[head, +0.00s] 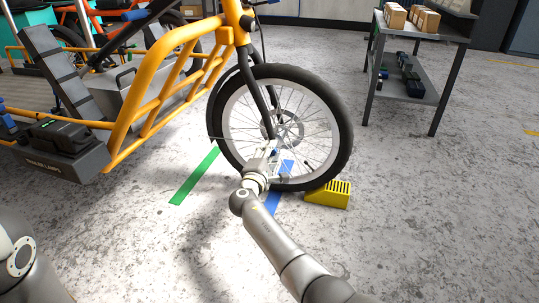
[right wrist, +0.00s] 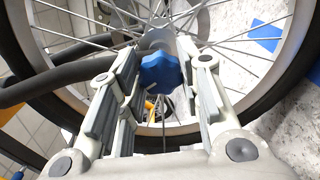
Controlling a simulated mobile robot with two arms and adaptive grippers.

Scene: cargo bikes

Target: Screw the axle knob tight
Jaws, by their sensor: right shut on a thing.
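The axle knob (right wrist: 160,73) is blue and lobed, and sits on the front wheel's hub in the right wrist view. My right gripper (head: 272,156) is at the hub of the front wheel (head: 343,118). Its two fingers stand on either side of the knob in the right wrist view, and it is shut on the knob. In the head view the gripper hides the knob. The black fork (head: 259,92) comes down to the hub from the orange cargo bike frame (head: 172,42). My left gripper is out of view.
A yellow wheel chock (head: 328,196) touches the front tyre's lower right. Green (head: 195,176) and blue (head: 272,203) strips mark the floor. A grey shelf table (head: 411,83) with boxes stands at the back right. The floor at right is clear.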

